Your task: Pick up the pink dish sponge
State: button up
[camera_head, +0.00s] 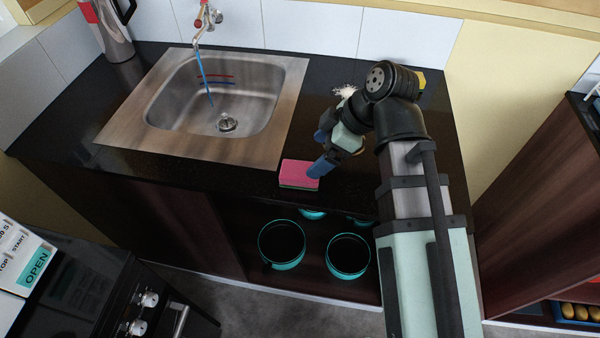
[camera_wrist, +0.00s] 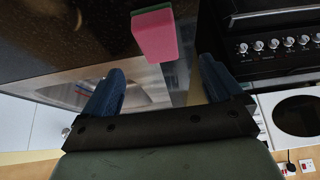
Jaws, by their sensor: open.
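The pink dish sponge (camera_head: 298,173) has a green layer beneath its pink one. It lies on the black countertop (camera_head: 330,120) near the front edge, right of the sink. My gripper (camera_head: 322,152) is at the sponge's right side in the head view, with a blue finger overlapping its right end. In the wrist view, the sponge (camera_wrist: 154,36) shows pink with a green edge, beyond the fingertips. The blue fingers (camera_wrist: 160,80) stand wide apart with nothing between them. I cannot tell whether a finger touches the sponge.
A metal sink (camera_head: 228,98) with a tap (camera_head: 206,22) is to the left. Teal-rimmed pots (camera_head: 283,245) stand in the open shelf below. A stove (camera_head: 110,290) is at the lower left. A kettle-like jug (camera_head: 108,28) is at the back left.

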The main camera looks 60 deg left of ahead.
aim_at(301, 169)
jog(key=shift+x, duration=4.75)
jog(key=shift+w, duration=0.1)
jog(key=c, duration=1)
jog(key=shift+r, duration=0.15)
jog(key=shift+c, duration=0.2)
jog(key=shift+r, duration=4.9)
